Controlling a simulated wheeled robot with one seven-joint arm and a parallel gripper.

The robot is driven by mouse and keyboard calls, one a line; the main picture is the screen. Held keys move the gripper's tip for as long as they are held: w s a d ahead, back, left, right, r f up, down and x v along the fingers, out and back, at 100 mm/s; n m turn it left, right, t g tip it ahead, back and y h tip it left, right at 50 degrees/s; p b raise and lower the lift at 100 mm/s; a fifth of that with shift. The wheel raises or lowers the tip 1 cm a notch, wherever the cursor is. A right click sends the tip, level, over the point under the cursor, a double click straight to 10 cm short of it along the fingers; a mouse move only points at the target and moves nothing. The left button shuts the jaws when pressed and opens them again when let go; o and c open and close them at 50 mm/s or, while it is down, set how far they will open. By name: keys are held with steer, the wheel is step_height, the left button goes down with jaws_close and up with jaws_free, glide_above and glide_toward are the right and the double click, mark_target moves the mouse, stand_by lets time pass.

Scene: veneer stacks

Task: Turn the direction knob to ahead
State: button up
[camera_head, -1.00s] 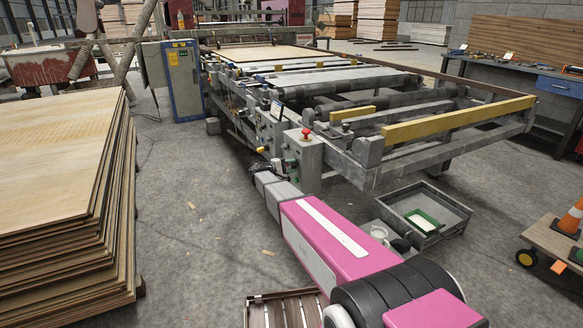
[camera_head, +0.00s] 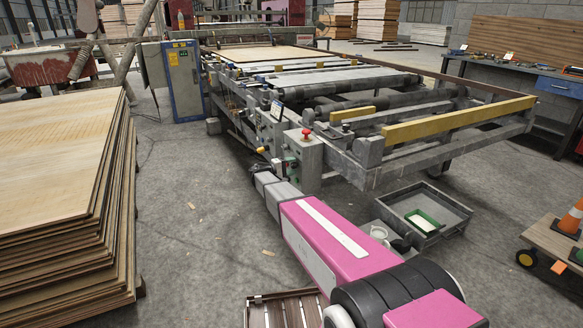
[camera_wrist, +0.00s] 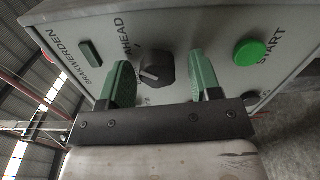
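The direction knob (camera_wrist: 157,69) is a dark round knob on the grey face of the control box (camera_wrist: 214,28). In the wrist view it sits between the two green fingers of my gripper (camera_wrist: 162,78). The fingers are open, with a gap visible on each side of the knob. In the head view the control box (camera_head: 302,160) stands at the machine's near corner, the knob not distinguishable.
A green START button (camera_wrist: 249,52) is to the right of the knob, and a small dark green part (camera_wrist: 91,55) is to the left. A red button (camera_head: 306,133) tops the box. Veneer stacks (camera_head: 60,190) stand left; a grey tray (camera_head: 425,212) lies right.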

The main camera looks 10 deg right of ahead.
steer(key=shift+a, duration=0.1)
steer(key=v, duration=1)
steer(key=shift+a, duration=0.3)
steer(key=shift+s, duration=0.1)
steer(key=s+d+f+m+g+y, duration=0.1)
steer(key=s+d+f+g+y, duration=0.15)
steer(key=s+d, duration=0.45)
steer(key=s+d+f+m+g+y, duration=0.1)
steer(key=s+d+f+g+y, duration=0.2)
steer(key=s, duration=0.6)
steer(key=s+f+m+y, duration=0.1)
steer(key=s+m+y, duration=0.1)
steer(key=s+y, duration=0.9)
steer(key=s, duration=0.7)
steer(key=shift+s+d+f+m+y, duration=0.15)
steer(key=shift+s+f+m+y, duration=0.05)
steer(key=shift+m+y, duration=0.2)
